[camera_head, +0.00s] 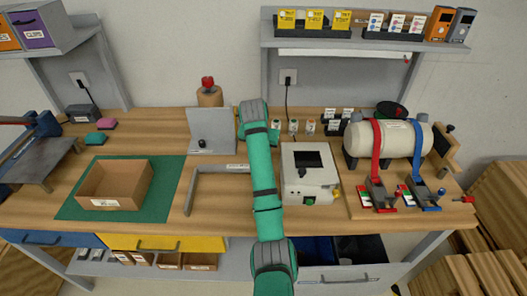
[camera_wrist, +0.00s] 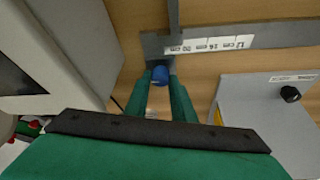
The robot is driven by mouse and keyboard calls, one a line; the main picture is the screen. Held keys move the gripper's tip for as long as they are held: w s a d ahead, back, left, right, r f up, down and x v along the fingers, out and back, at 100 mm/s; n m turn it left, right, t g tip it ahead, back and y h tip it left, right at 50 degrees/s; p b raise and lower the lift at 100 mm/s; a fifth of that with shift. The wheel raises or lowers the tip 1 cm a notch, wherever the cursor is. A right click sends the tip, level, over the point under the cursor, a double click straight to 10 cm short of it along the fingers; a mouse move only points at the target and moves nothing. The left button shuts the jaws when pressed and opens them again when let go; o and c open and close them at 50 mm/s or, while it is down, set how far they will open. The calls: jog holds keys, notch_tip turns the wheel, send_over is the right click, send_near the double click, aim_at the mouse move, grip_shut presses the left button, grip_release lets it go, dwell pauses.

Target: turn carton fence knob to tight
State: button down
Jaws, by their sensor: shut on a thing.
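The carton fence is a grey metal piece with a flat bar and a white centimetre scale (camera_wrist: 210,43); in the head view its grey L-shaped arm (camera_head: 191,188) lies on the bench. A small blue knob (camera_wrist: 160,73) sits on the fence bar near the end of the scale. My gripper (camera_wrist: 160,84) has its two green fingers closed on either side of the knob, holding it. In the head view my green arm hides the knob and my fingers. No tight or loose marking is readable.
A grey upright panel (camera_head: 210,130) with a black knob (camera_wrist: 290,93) stands beside the fence. A white machine (camera_head: 309,176) stands close on the other side. An open carton (camera_head: 116,184) lies on a green mat (camera_head: 72,208).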

jog(key=m+h, duration=0.1)
jog(key=m, duration=0.2)
jog(key=shift+a+m, duration=0.15)
jog(key=shift+m, duration=0.25)
jog(key=m+g+h, duration=0.1)
jog(key=m, duration=0.2)
jog(key=shift+w+a+m, duration=0.1)
jog(key=shift+m, duration=0.2)
jog(key=m+g+h, duration=0.1)
jog(key=m, duration=0.2)
jog(key=shift+w+g, duration=0.15)
jog(key=shift+g, duration=0.25)
jog(key=shift+m+g, duration=0.5)
jog(key=shift+m, duration=1.3)
jog(key=c, duration=1.5)
grip_release()
